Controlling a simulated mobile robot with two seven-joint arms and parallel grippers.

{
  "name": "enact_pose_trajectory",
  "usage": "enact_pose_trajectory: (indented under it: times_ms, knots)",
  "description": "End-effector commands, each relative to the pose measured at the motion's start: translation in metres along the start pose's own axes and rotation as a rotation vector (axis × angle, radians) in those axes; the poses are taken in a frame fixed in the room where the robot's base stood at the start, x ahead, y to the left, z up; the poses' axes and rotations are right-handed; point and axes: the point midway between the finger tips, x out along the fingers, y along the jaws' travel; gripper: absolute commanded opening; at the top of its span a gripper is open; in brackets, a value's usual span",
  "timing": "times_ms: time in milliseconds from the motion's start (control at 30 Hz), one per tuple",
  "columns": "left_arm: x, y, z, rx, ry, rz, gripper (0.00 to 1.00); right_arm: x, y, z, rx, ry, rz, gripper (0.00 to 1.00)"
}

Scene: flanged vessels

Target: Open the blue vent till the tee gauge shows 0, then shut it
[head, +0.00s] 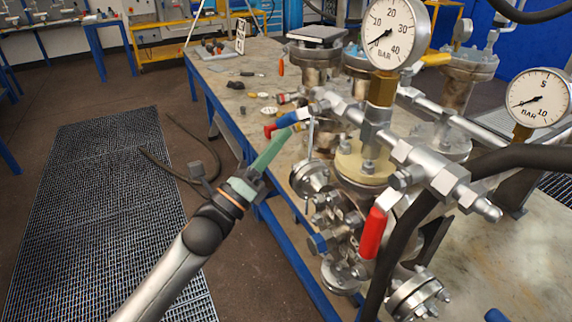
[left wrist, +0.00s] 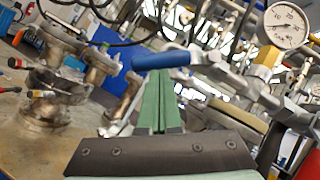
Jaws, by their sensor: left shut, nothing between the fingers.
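The blue vent handle (head: 286,120) sits at the left end of the silver tee pipework, with a small red piece (head: 270,131) beside it. My left gripper (head: 277,140), with green fingers, is shut and empty, its tips just below the handle; contact is unclear. In the left wrist view, the blue handle (left wrist: 160,61) lies across the picture beyond the closed fingers (left wrist: 158,82). The tee gauge (head: 393,35), marked to 40 bar, has its needle at lower left, near the low end; the exact reading is unclear. It also shows in the left wrist view (left wrist: 286,26). My right gripper is not in view.
A red lever (head: 373,233) stands on the lower pipework. A second gauge (head: 540,98), marked to 10 bar, stands at right with its needle near the low end. Flanged vessels (head: 315,68) and small loose parts crowd the bench (head: 222,82).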

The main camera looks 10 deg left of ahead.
Motion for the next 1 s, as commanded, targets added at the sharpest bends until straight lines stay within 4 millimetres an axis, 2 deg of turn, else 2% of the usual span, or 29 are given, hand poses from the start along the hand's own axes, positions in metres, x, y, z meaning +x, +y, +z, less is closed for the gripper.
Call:
enact_pose_trajectory:
  times_ms: [33,267,400,700,1000]
  knots:
    - [-0.001,0.006,0.0,0.046,-0.002,-0.028,0.0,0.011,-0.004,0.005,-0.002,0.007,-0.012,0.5]
    - [0.009,0.011,0.015,0.222,-0.003,-0.146,0.0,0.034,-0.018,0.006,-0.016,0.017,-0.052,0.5]
    - [0.015,0.012,0.023,0.317,-0.004,-0.21,0.0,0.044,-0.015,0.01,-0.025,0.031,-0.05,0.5]
    - [0.025,0.01,0.037,0.46,-0.003,-0.307,0.0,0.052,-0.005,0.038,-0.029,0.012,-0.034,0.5]
    - [0.029,0.007,0.044,0.518,-0.002,-0.347,0.0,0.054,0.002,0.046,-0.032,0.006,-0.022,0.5]
